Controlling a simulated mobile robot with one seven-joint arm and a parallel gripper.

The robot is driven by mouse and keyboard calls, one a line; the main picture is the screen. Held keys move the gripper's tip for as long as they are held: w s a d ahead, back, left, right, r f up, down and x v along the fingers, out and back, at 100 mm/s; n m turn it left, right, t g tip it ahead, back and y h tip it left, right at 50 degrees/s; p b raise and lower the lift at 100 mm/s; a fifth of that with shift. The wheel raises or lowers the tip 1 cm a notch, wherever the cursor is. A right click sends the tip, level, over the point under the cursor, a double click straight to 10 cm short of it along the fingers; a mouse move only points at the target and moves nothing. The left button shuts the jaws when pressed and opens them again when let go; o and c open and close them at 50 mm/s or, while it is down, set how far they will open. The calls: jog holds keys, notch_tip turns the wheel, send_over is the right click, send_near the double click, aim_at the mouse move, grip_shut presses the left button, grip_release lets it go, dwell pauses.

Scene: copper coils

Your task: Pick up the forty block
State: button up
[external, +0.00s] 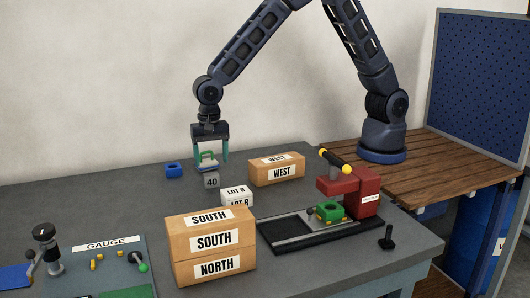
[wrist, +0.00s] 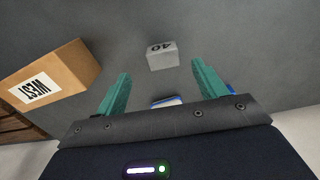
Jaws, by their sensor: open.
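The forty block (external: 212,181) is a small grey cube marked 40 on the dark grey table. In the wrist view the forty block (wrist: 162,57) lies just beyond my fingertips, roughly centred between them. My gripper (external: 210,163) points down with its green fingers apart, above and close to the block in the external view. Nothing is held in my gripper (wrist: 161,70). A small blue and white item (wrist: 166,101) shows between the fingers near the palm edge, partly hidden; the external view shows a blue and white piece (external: 208,168) just behind the block.
A blue block (external: 173,170) lies left of the gripper. The WEST box (external: 277,169) stands right. A white LOT R box (external: 237,193) and stacked SOUTH and NORTH boxes (external: 213,250) stand in front. A red press (external: 350,192) stands right. Table left of the block is clear.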

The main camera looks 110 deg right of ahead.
aim_at(210, 174)
jog(key=f, duration=0.7)
jog(key=shift+w+d+f, duration=0.1)
jog(key=shift+w+d, duration=0.1)
jog(key=shift+d, duration=0.05)
jog(key=c, duration=1.4)
